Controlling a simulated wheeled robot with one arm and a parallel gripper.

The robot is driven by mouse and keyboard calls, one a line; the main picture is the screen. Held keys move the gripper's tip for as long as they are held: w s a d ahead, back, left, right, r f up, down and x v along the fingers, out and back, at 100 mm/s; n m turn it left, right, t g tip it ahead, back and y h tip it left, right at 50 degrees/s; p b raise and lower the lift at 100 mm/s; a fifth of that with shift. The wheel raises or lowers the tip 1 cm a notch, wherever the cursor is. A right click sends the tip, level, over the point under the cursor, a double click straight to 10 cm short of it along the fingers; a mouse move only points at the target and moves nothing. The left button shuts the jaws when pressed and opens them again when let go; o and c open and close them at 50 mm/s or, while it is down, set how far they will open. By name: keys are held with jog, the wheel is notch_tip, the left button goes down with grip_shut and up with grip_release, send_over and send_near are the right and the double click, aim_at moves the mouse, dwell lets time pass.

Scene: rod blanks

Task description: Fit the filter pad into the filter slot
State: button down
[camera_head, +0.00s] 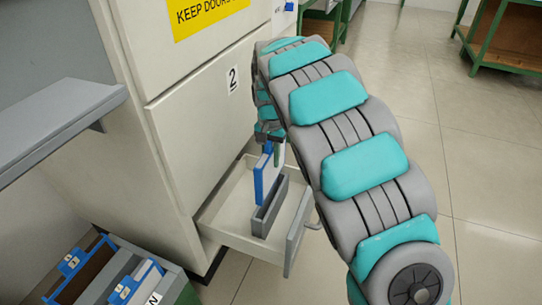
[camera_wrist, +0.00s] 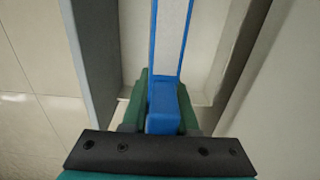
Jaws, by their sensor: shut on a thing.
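The filter pad (camera_head: 262,178) is a thin upright panel with a blue frame and a pale face. My gripper (camera_head: 274,143) is shut on its top edge, over the open drawer. In the wrist view the blue-edged pad (camera_wrist: 170,40) stands between the green fingers of my gripper (camera_wrist: 163,110). The filter slot (camera_head: 268,210) is a narrow grey holder standing in the drawer. The pad's lower end is at the slot's rear side in the head view. I cannot tell whether it is inside the slot, behind it or above it.
The pale drawer (camera_head: 226,222) is pulled out of the cabinet (camera_head: 185,130), its grey front (camera_head: 297,235) close to the slot. A bin (camera_head: 75,262) with blue-framed pads stands at the lower left. A grey shelf (camera_head: 60,125) juts out at left.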

aim_at(271, 172)
jog(key=shift+f+b, duration=0.45)
jog(key=shift+f, duration=1.95)
notch_tip(271, 172, down, 9)
jog(key=b, duration=0.1)
dwell(3.8)
jog(key=c, duration=0.6)
grip_release()
jog(key=shift+r, duration=0.15)
jog(key=shift+r, duration=3.85)
